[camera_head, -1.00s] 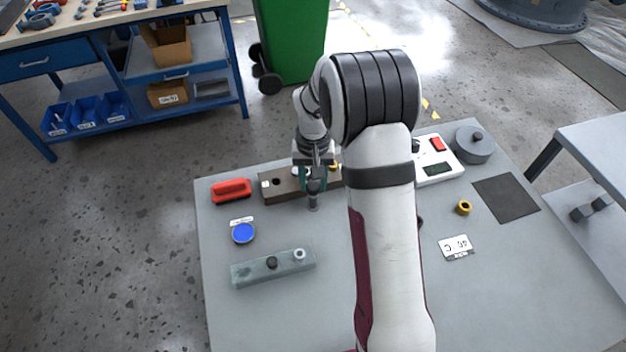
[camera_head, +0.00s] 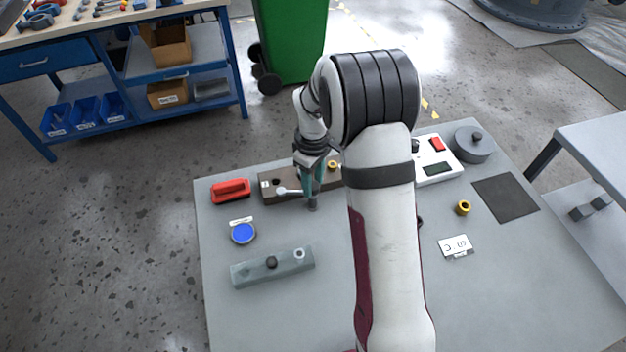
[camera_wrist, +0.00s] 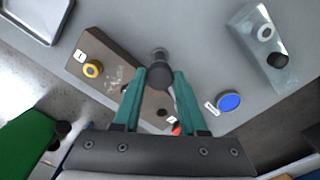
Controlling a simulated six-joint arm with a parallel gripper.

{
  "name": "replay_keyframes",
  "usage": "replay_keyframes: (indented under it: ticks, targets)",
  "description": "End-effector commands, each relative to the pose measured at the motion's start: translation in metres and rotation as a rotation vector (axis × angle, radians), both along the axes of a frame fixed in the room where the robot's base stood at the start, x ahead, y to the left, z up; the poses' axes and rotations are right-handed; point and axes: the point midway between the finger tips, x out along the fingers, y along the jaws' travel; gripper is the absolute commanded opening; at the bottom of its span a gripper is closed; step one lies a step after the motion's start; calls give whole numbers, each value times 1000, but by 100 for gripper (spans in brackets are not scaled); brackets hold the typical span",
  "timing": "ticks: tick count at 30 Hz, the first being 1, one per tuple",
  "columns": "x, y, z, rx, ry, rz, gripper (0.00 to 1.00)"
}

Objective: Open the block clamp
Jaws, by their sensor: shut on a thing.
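The brown block (camera_head: 270,188), which I take for the block clamp, lies near the table's far edge. It also shows in the wrist view (camera_wrist: 105,75), with a yellow ring (camera_wrist: 93,69) and a small label on top. My gripper (camera_head: 312,197) points down at the block's near side. In the wrist view its teal fingers (camera_wrist: 160,78) are shut on a dark grey cylindrical handle (camera_wrist: 158,56). The handle's lower end shows in the head view (camera_head: 312,206). A pale rod (camera_head: 288,191) shows beside the fingers; I cannot tell what it belongs to. The handle's joint is hidden.
A white control box (camera_head: 436,160) and a grey pot (camera_head: 474,145) stand right. The table's front left is clear.

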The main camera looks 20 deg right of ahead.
Motion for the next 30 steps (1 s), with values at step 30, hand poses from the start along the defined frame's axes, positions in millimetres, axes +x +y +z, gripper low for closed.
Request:
replay_keyframes:
  ticks: [30]
  targets:
    - [1,0,1,0,-4,348,0]
